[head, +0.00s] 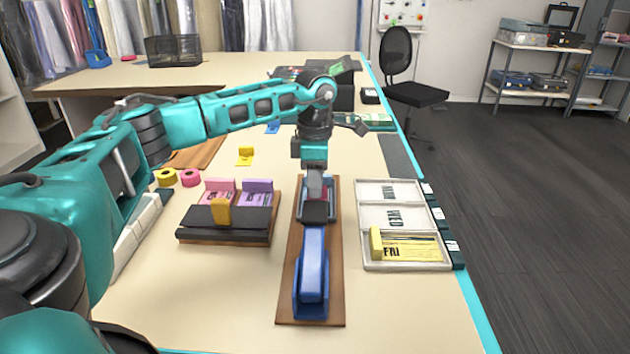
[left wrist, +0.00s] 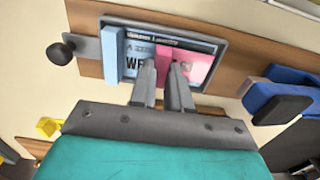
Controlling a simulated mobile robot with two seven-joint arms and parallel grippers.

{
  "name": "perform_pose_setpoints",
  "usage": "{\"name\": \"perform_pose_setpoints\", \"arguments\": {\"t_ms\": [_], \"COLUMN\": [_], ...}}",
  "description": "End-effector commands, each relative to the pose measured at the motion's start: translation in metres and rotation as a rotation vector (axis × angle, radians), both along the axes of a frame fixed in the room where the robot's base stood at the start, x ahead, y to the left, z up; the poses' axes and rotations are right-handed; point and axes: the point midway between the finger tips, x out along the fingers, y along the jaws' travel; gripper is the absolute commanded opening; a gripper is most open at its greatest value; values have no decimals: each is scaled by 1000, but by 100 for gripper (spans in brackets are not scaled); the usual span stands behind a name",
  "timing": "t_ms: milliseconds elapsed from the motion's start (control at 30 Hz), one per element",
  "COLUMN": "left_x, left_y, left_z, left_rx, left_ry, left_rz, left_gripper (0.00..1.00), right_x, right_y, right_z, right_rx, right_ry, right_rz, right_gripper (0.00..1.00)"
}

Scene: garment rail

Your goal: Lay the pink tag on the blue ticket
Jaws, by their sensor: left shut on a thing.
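The pink tag (left wrist: 198,66) shows in the left wrist view, over the right part of the blue ticket (left wrist: 138,52). The ticket lies in a dark-rimmed tray, with its light-blue grip block at the left and dark print partly showing. My left gripper (left wrist: 172,72) is shut on the pink tag, low over the tray. In the head view my left gripper (head: 316,168) points down at the tray, and the pink tag (head: 315,186) shows just below it. I cannot tell whether the tag touches the ticket. My right gripper is not in view.
A blue stapler (head: 312,270) stands on the same wooden board (head: 290,300), in front of the tray. A dark rack (head: 200,228) with pink and purple tags is at left. A white day tray (head: 400,267) with a yellow ticket is at right. Pink and yellow tape rolls lie behind the rack.

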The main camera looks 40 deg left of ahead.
Motion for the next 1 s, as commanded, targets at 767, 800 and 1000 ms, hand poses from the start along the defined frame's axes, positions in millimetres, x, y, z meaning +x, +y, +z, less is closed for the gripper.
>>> {"name": "perform_pose_setpoints", "arguments": {"t_ms": [767,800,1000], "left_x": [0,0,0], "left_y": [0,0,0], "left_z": [0,0,0], "left_rx": [0,-1,0], "left_ry": [0,-1,0], "left_rz": [0,0,0], "left_gripper": [65,69,72], "right_x": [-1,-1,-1], "right_y": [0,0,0], "right_z": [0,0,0], "right_rx": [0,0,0], "right_ry": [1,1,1], "right_rz": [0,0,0], "right_gripper": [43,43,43]}}
